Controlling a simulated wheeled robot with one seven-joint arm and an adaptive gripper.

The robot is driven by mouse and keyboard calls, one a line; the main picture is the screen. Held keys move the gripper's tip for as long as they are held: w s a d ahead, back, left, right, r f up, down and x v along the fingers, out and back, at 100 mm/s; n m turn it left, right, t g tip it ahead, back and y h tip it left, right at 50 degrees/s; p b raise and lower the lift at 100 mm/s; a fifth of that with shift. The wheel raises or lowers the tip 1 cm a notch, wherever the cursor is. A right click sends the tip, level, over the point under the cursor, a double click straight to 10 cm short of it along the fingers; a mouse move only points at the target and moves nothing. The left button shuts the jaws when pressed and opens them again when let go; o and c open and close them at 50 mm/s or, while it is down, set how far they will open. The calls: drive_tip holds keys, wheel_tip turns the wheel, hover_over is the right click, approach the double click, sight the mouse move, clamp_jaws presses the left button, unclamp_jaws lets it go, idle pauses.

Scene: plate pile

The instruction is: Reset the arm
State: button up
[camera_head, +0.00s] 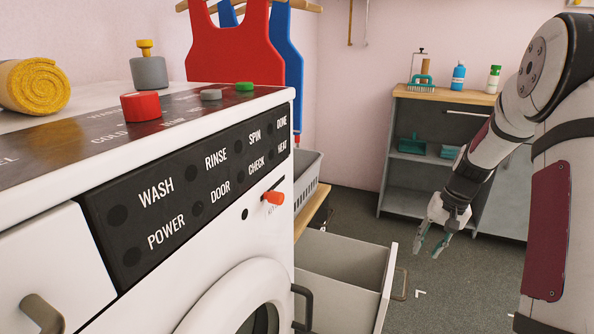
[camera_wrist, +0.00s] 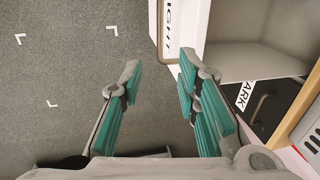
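My arm comes in from the right side of the head view, and my gripper (camera_head: 433,245) hangs downward at its end, over the dark floor. In the wrist view my gripper (camera_wrist: 157,72) has its two teal-padded fingers apart, with only grey floor between them. It holds nothing. In the head view it is to the right of the open drawer (camera_head: 340,262) and apart from it. The wrist view shows the edge of a white drawer close to the right finger, but I cannot tell the exact gap.
A white washing machine (camera_head: 190,270) fills the left, with a red knob (camera_head: 141,106) and a yellow rolled towel (camera_head: 34,86) on top. A grey cabinet (camera_head: 402,140) with bottles stands behind my arm. The floor (camera_head: 440,285) below my gripper is clear.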

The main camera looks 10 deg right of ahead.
drive_tip(key=s+a+r+n, duration=0.2)
drive_tip(key=s+a+r, duration=0.4)
drive_tip(key=a+r, duration=0.25)
drive_tip(key=s+a+r+n, duration=0.2)
drive_tip(key=s+a+r, duration=0.5)
drive_tip(key=a, duration=0.3)
drive_tip(key=s+a+r+n+g+h, duration=0.15)
drive_tip(key=s+a, duration=0.25)
drive_tip(key=s, duration=0.7)
drive_tip(key=s+a+f+n+t, duration=0.15)
drive_tip(key=s+a, duration=0.25)
drive_tip(key=s, duration=0.8)
wheel_tip(320, 180, up, 33)
drive_tip(key=t+p, duration=0.3)
drive_tip(key=p, duration=2.7)
drive_tip(key=shift+w+d+f, duration=0.15)
drive_tip(key=shift+w, duration=0.2)
